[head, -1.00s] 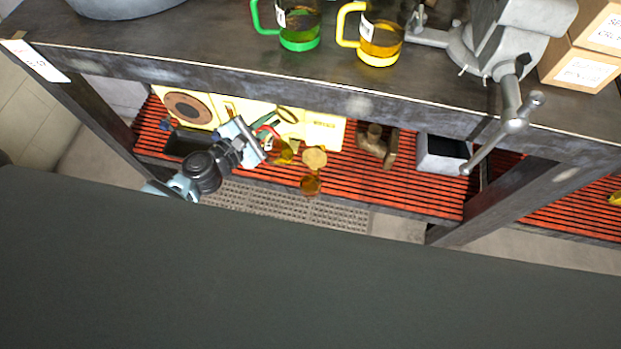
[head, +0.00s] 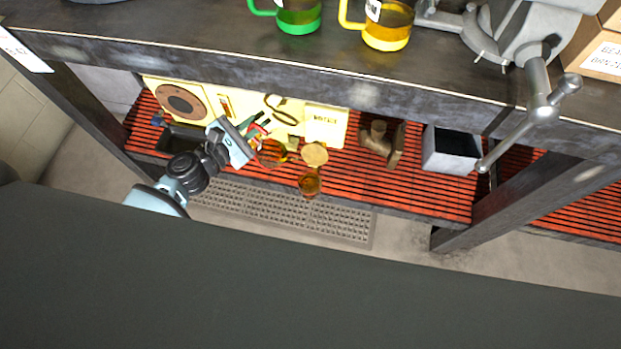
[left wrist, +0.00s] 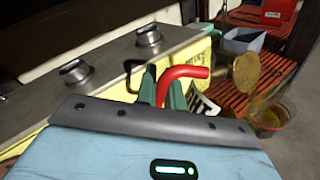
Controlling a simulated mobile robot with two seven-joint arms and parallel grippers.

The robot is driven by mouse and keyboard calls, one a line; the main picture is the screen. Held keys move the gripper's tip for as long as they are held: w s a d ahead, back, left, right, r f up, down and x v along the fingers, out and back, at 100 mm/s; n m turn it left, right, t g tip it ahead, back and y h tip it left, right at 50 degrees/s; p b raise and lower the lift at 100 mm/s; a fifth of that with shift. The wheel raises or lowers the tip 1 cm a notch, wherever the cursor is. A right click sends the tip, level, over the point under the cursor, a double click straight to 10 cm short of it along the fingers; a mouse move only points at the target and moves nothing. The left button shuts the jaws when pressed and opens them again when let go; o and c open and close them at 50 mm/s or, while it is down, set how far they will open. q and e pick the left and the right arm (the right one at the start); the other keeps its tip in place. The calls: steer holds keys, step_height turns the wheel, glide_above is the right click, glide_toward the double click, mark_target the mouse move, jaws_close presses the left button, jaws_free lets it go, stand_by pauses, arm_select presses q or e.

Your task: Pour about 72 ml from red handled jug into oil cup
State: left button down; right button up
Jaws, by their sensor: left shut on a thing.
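The red handled jug (head: 271,153) holds amber liquid, above the lower slatted shelf. My left gripper (head: 247,139) is shut on its red handle, which shows clearly in the left wrist view (left wrist: 186,73). The gripper hides part of the jug, and I cannot tell exactly how far it tilts. The oil cup (head: 309,184), small and clear with amber liquid inside, is to the right of the jug near the shelf's front edge. It also shows in the left wrist view (left wrist: 268,120). My right gripper is not in view.
A yellow machine (head: 181,101) stands behind the jug. A brass fitting (head: 378,140) and grey bin (head: 448,152) are to the right. The bench top (head: 200,45) overhangs the shelf, carrying a green handled jug (head: 298,16) and a yellow handled jug (head: 388,30).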

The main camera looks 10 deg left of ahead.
mark_target(268, 144)
arm_select(q)
steer(key=w+a+f+n+b, duration=0.1)
steer(key=a+f+n+b, duration=0.2)
steer(key=f+n+b, duration=0.2)
steer(key=shift+w+a+f+t+h+b, duration=0.3)
steer(key=shift+f+h+b, duration=0.1)
steer(key=shift+f+b, duration=1.5)
steer(key=shift+r, duration=0.15)
